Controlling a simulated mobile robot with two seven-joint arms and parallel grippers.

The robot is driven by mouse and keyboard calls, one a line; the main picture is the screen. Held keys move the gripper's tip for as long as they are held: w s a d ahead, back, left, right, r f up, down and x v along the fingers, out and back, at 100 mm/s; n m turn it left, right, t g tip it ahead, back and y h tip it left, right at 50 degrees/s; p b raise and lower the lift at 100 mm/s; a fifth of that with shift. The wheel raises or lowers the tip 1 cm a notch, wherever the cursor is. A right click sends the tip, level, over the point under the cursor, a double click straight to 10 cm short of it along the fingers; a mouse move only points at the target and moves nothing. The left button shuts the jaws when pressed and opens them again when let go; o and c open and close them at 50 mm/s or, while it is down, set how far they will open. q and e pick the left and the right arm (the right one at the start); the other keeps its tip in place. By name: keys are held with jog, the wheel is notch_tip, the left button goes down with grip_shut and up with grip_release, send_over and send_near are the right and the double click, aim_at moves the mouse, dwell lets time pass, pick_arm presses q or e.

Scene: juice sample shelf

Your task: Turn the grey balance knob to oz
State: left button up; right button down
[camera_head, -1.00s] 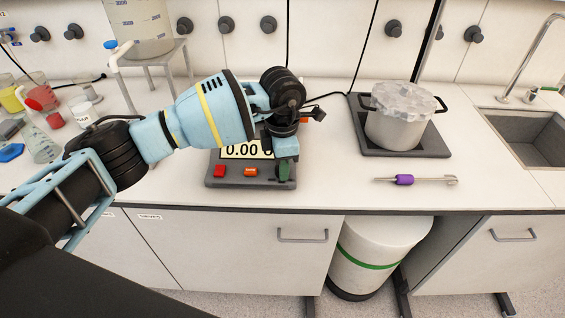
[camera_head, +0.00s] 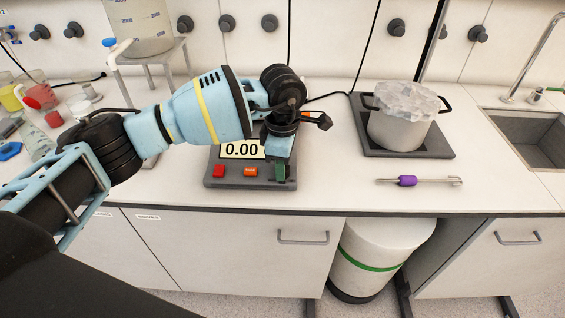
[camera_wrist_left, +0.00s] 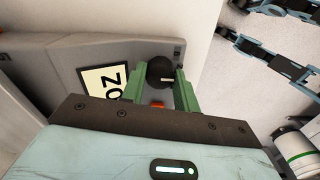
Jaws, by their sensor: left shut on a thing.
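The balance (camera_head: 225,183) stands on the bench, and its display (camera_head: 242,150) reads 0.00. My left gripper (camera_head: 281,172) reaches down at its front right corner. In the left wrist view, the balance knob (camera_wrist_left: 160,70) is a dark round knob with a pale mark. The green fingers of my left gripper (camera_wrist_left: 158,90) are shut on it, one on each side.
A red button (camera_head: 219,171) and an orange button (camera_head: 250,172) are on the balance front. Glassware crowds the far left. The bench between balance and pot is clear.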

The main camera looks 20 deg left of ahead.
pick_arm(q)
jog(key=o, duration=1)
jog(key=shift+c, duration=0.2)
jog(key=shift+r, duration=3.95)
